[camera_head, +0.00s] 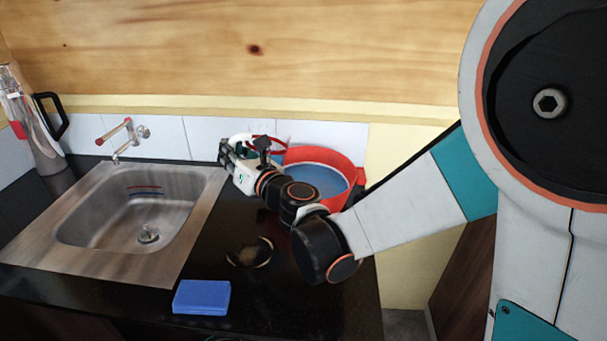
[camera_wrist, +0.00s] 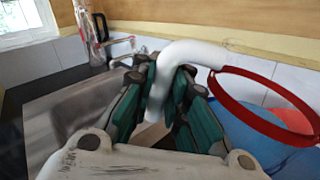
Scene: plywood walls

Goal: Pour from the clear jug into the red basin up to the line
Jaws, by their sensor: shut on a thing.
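My gripper (camera_head: 238,154) is shut on the white handle of a jug (camera_wrist: 192,52); the fingers (camera_wrist: 163,82) close around the handle in the wrist view. The jug has a red ring-shaped rim, and its see-through body is hard to make out. In the head view, the jug (camera_head: 241,138) is at the left side of the red basin (camera_head: 318,154), its rim overlapping the basin's left edge. The basin stands on the counter and shows blue inside; I cannot tell whether this is liquid. No fill line is visible, and my wrist and forearm hide the basin's front.
A steel sink (camera_head: 110,235) with a wall tap (camera_head: 122,135) lies left of my gripper. A grey jug with a black handle (camera_head: 40,135) stands at the far left. A blue sponge-like block (camera_head: 201,297) lies on the dark counter (camera_head: 280,305). Tiled wall stands close behind.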

